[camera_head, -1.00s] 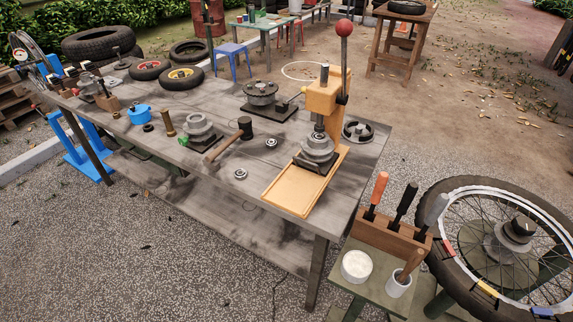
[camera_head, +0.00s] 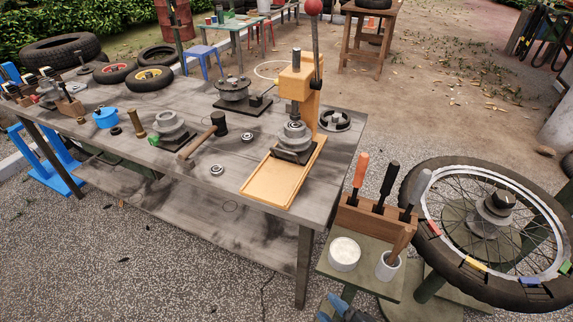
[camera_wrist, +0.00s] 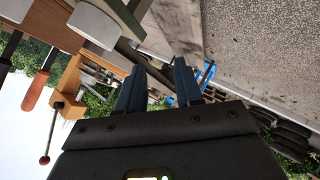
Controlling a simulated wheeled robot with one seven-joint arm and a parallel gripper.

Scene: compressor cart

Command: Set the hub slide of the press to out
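The yellow press (camera_head: 300,88) stands near the right end of the grey workbench, its lever upright with a red ball (camera_head: 312,7) on top. Its yellow base tray (camera_head: 271,183) reaches toward the bench's front edge. The hub slide, a dark block (camera_head: 297,156) carrying a grey hub (camera_head: 295,136), sits at the rear of this tray, under the ram; the tray's front is bare. My gripper (camera_head: 343,308) shows only partly at the bottom edge, well short of the press. In the wrist view its two blue fingers (camera_wrist: 158,88) are apart with nothing between them. The press (camera_wrist: 70,92) appears there upside down.
A small green stand holds a white tub (camera_head: 345,253), a cup (camera_head: 388,266) and a wooden rack (camera_head: 372,219) of upright tools, close to my gripper. A spoked wheel (camera_head: 440,235) stands at right. A mallet (camera_head: 203,138) and small bearings lie left of the press.

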